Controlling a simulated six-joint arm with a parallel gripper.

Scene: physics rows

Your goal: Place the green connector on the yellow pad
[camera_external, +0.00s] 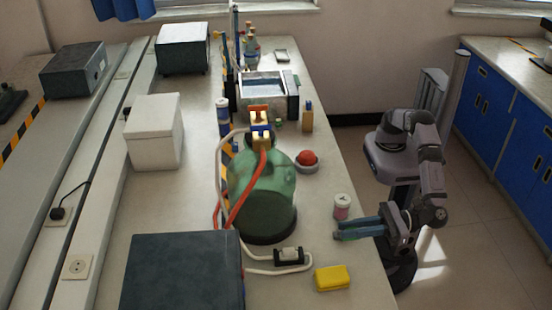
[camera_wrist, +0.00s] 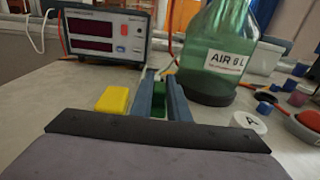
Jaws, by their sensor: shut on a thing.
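My gripper (camera_external: 338,231) reaches in from the right over the bench's near right part. In the wrist view its two blue-grey fingers (camera_wrist: 164,92) are shut on a green connector (camera_wrist: 158,99), which shows between them near the tips. In the external view I cannot clearly tell the connector from the fingers. The yellow pad (camera_external: 332,278) lies on the bench near its front right edge, apart from my gripper. In the wrist view the yellow pad (camera_wrist: 113,100) is just left of the fingers.
A large green glass bottle (camera_external: 262,195) stands behind the fingers, with hoses and a small black-and-white fitting (camera_external: 289,256) nearby. A pink jar with a white lid (camera_external: 342,206) stands close beside my gripper. A grey instrument box (camera_external: 180,272) and a red dome (camera_external: 307,158) are farther off.

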